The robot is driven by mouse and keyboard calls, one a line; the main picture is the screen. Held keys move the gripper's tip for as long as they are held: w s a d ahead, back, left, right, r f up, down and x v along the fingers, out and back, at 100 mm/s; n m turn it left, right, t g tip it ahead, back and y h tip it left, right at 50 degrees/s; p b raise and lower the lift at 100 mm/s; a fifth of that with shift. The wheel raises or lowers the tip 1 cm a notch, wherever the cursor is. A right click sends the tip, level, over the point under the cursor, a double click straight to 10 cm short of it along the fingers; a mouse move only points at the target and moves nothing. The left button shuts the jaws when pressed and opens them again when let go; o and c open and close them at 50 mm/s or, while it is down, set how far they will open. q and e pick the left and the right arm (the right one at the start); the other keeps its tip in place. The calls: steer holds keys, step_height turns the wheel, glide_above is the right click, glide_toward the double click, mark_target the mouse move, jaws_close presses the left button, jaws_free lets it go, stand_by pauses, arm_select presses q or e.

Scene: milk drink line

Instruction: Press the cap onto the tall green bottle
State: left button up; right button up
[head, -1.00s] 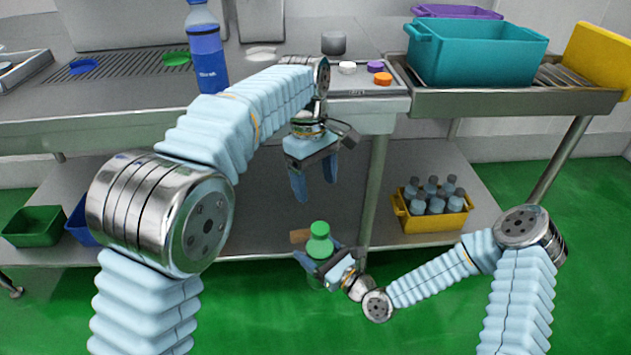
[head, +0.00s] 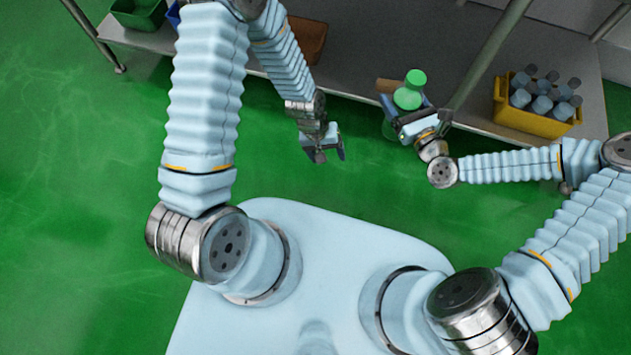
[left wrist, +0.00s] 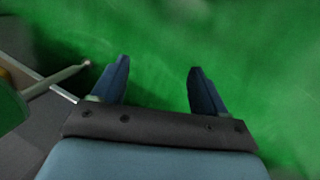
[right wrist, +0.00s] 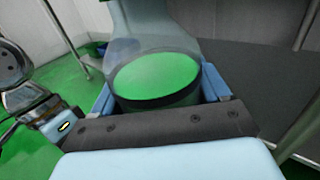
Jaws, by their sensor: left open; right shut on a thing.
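My right gripper (head: 405,118) is shut on the tall green bottle (head: 407,98) and holds it in the air in front of the low shelf. A green cap (head: 416,78) shows at the bottle's top end; how firmly it sits cannot be told. In the right wrist view the bottle (right wrist: 155,75) stands between the fingers (right wrist: 160,92), clear above with green inside; its top is out of frame. My left gripper (head: 324,155) is open and empty, low and left of the bottle. In the left wrist view its fingers (left wrist: 157,80) are spread over green floor.
A yellow crate (head: 535,120) with several bottles stands on the lower shelf (head: 455,45) at the right. A brown crate (head: 306,40) and a green crate (head: 138,14) are at the back left. A shelf post rises right of the bottle. The floor at left is clear.

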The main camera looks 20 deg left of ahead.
steer(key=shift+r, duration=0.1)
arm_select(q)
steer(key=s+f+m+h, duration=0.1)
steer(key=s, duration=0.8)
steer(key=shift+a+f+t, duration=0.2)
steer(key=shift+a+t, duration=0.05)
steer(key=shift+t, duration=0.15)
steer(key=shift+s, duration=0.1)
arm_select(e)
steer(key=w+d+r+m+t+h, duration=0.2)
steer(key=d+m+t+h, duration=0.2)
steer(key=d+m+h, duration=0.4)
steer(key=d+h, duration=0.3)
steer(key=d, duration=0.4)
steer(key=shift+d+h, duration=0.3)
steer(key=shift+d, duration=0.1)
arm_select(q)
steer(key=shift+c, duration=0.3)
